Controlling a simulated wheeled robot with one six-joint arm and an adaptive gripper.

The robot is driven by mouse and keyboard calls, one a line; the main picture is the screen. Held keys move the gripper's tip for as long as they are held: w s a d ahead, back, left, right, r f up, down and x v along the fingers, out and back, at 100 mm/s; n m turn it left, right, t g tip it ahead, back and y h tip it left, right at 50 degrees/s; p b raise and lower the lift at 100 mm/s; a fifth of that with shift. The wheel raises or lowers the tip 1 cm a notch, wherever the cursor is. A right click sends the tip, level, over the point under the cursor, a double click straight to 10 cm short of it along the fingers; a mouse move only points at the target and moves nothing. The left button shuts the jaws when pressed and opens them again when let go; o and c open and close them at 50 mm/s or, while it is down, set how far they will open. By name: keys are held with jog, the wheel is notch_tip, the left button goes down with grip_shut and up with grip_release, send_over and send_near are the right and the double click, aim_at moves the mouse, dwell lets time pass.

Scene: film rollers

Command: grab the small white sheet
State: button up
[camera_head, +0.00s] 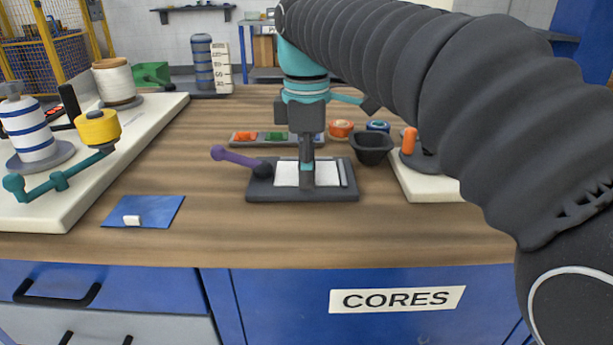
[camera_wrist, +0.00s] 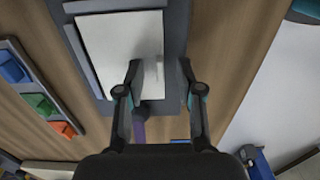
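The small white sheet (camera_head: 286,173) lies flat on a dark grey tray (camera_head: 300,195) near the middle of the table. In the wrist view the sheet (camera_wrist: 115,45) fills much of the tray (camera_wrist: 176,25). My gripper (camera_head: 307,180) is over the sheet, pointing down, and hides part of it in the head view. In the wrist view my gripper (camera_wrist: 160,75) has its two fingers apart, near the sheet's right edge, with nothing clearly held. Whether the fingertips touch the sheet or tray cannot be told.
A purple arm (camera_head: 235,157) with a dark knob sticks out at the tray's left. Behind are a rack of coloured blocks (camera_head: 246,138) and a black bowl (camera_head: 371,148). White boards with rollers (camera_head: 170,112) stand left and right (camera_head: 430,188). A blue mat (camera_head: 160,207) lies front left.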

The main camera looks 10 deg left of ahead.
jog(key=shift+f, duration=0.2)
grip_shut()
